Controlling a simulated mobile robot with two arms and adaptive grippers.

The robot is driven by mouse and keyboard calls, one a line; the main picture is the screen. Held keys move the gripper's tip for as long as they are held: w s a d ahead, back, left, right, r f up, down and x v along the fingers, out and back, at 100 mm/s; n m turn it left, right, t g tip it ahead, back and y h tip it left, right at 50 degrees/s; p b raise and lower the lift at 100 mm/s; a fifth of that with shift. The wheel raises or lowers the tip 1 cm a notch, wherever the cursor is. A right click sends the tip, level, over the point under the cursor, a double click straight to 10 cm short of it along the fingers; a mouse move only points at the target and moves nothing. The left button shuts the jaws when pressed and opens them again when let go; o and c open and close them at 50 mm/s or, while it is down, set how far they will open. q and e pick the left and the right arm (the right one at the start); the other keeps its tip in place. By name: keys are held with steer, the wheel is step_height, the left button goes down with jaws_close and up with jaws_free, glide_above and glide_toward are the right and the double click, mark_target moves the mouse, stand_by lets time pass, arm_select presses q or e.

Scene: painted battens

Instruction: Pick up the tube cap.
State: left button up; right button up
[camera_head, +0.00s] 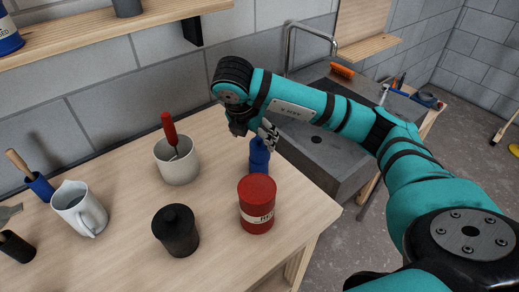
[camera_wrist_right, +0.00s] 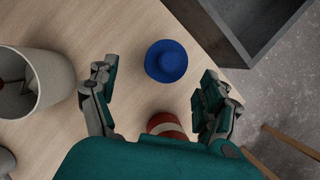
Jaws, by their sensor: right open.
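A blue cylindrical thing with a narrower top stands upright on the wooden table; this blue tube with its cap (camera_head: 259,157) is the best match for the tube cap. In the right wrist view, the blue cap (camera_wrist_right: 166,60) shows from above as a round disc with a smaller round top. My right gripper (camera_head: 267,134) is open and empty, close above the blue tube, and partly covers its top in the head view. In the wrist view, the gripper's fingers (camera_wrist_right: 154,88) stand apart on either side, with the cap ahead of them. My left gripper is not in view.
A red can (camera_head: 257,206) stands just in front of the blue tube. A white cup (camera_head: 177,166) with a red-handled tool, a black lidded jar (camera_head: 175,232) and a white jug (camera_head: 80,210) stand to the left. A grey sink (camera_head: 318,160) adjoins the table's right side.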

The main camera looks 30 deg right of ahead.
mark_target(258, 146)
steer(key=shift+d+f, duration=0.3)
steer(key=shift+f, duration=0.35)
steer(key=shift+d+f, duration=0.1)
steer(key=shift+f, duration=0.1)
steer(key=x, duration=0.1)
steer(key=p+x, duration=0.1)
steer(key=x, duration=0.1)
steer(key=p+x, duration=0.1)
steer(key=shift+s+d+f, duration=0.1)
steer(key=shift+s+f, duration=0.1)
steer(key=shift+s, duration=0.05)
steer(key=shift+f, duration=0.35)
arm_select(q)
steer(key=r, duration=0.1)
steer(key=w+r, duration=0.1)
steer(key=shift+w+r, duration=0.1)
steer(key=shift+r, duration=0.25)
arm_select(e)
steer(key=shift+w, duration=0.1)
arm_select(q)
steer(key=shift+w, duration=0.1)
arm_select(e)
steer(key=shift+c, duration=0.4)
steer(key=c, duration=0.5)
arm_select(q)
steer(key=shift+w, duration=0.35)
arm_select(e)
steer(key=c, duration=0.5)
steer(key=shift+c, duration=0.2)
